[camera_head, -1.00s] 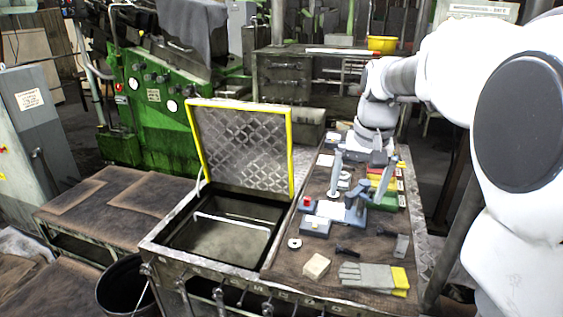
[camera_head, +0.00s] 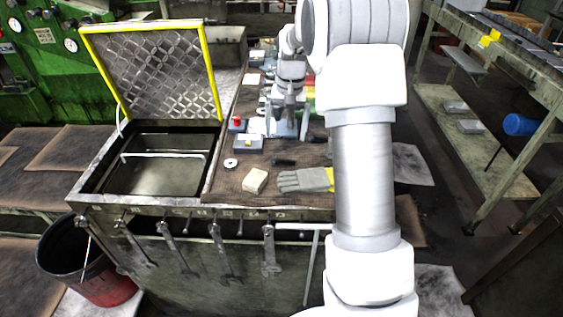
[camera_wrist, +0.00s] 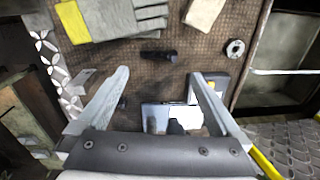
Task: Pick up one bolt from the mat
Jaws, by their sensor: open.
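The brown textured mat (camera_head: 226,184) covers the bench top to the right of the open-lidded bin. A dark bolt (camera_head: 284,162) lies flat on it, behind the grey glove. In the wrist view this bolt (camera_wrist: 158,55) lies on bare mat, beyond my fingertips and roughly centred between them. A second dark thing, seemingly another bolt (camera_head: 318,138), lies farther back to the right, partly near my arm. My gripper (camera_wrist: 158,78) is open and empty, fingers wide apart. In the head view my gripper (camera_head: 288,126) hangs over the mat's farther part, beyond the bolt.
Near the bolt are a grey-yellow glove (camera_head: 304,180), a pale block (camera_head: 255,181), a ring (camera_head: 230,163) and a box with a red button (camera_head: 238,124). The bin (camera_head: 150,178) with raised lid (camera_head: 155,70) stands left. My arm hides the mat's right side.

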